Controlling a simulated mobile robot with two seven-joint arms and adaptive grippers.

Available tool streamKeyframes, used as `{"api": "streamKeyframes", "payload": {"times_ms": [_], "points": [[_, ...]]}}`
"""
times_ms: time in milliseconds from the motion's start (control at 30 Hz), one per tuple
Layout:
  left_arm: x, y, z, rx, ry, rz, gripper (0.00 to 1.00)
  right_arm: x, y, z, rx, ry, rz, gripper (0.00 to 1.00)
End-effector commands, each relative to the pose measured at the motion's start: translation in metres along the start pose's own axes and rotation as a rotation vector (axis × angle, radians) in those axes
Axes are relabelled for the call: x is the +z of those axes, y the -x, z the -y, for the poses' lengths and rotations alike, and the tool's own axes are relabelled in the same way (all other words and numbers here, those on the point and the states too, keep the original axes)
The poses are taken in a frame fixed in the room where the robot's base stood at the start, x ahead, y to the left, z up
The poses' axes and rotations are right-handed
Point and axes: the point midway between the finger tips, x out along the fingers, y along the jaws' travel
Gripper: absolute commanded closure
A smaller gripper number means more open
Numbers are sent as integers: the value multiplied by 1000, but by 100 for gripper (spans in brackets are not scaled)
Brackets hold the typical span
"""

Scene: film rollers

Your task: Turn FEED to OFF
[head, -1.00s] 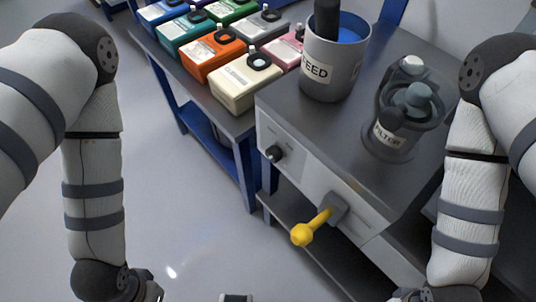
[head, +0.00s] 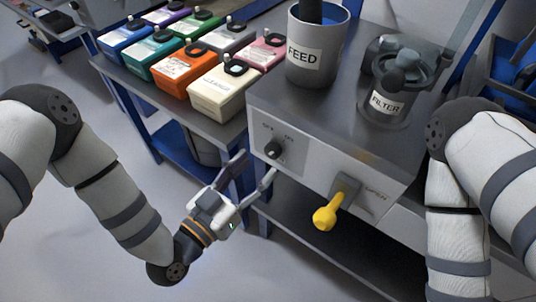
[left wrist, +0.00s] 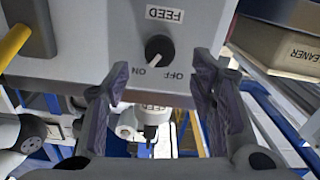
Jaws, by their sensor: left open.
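The black FEED knob (head: 273,149) is on the pale front panel (head: 315,158) of the machine. It also shows in the left wrist view (left wrist: 158,47), where the picture is upside down, with ON and OFF marks beside it. A pale line on the knob appears to point toward ON. My left gripper (head: 256,167) is open and empty in front of the panel, apart from the knob. In the left wrist view its two fingers (left wrist: 163,85) stand either side of the knob's line, short of it. My right gripper is out of view.
A yellow-handled valve (head: 326,216) sticks out of the panel to the right of the knob. A FEED bucket (head: 318,62) and FILTER unit (head: 388,103) stand on the machine's top. Several coloured containers (head: 215,103) fill the bench at left.

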Motion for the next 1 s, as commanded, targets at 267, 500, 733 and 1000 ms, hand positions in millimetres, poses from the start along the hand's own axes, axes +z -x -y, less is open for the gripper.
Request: {"api": "streamKeyframes", "payload": {"times_ms": [267,500,733,1000], "points": [[2,-49,0,0,1,2,49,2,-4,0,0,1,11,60],[1,-55,0,0,3,5,49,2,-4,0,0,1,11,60],[1,-54,0,0,2,5,83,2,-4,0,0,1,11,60],[2,-54,0,-1,9,5,97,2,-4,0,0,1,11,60]]}}
